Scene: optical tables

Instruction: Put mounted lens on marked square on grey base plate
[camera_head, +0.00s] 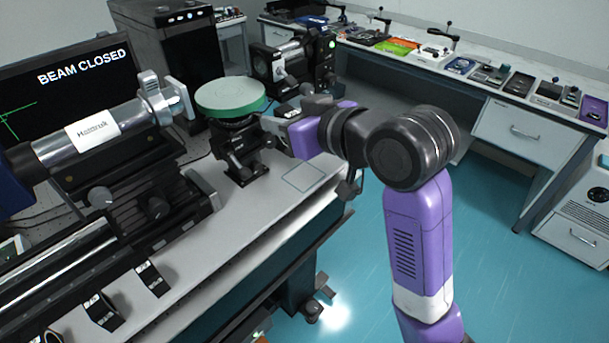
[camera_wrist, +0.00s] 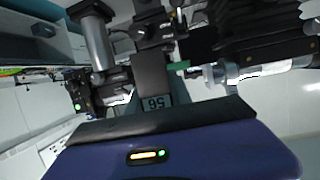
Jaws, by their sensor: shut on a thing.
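My gripper (camera_head: 276,124) is at the end of the purple and black arm, over the grey base plate (camera_head: 262,212) and close to the right side of a green disc on a black knobbed mount. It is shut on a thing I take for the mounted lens. In the wrist view this seems to be the dark block (camera_wrist: 150,72) with a light label reading like 56. The glass cannot be made out, and my gripper hides most of it in the head view. The marked square (camera_head: 303,176) is a thin outline on the plate, right and nearer than my gripper, with nothing on it.
The green disc (camera_head: 230,96) stands on its black mount (camera_head: 238,155) left of my gripper. A silver laser tube (camera_head: 95,130) on black rails fills the left. Another black device (camera_head: 290,62) stands behind. The plate's right edge drops to open floor. A side bench (camera_head: 480,75) holds several small items.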

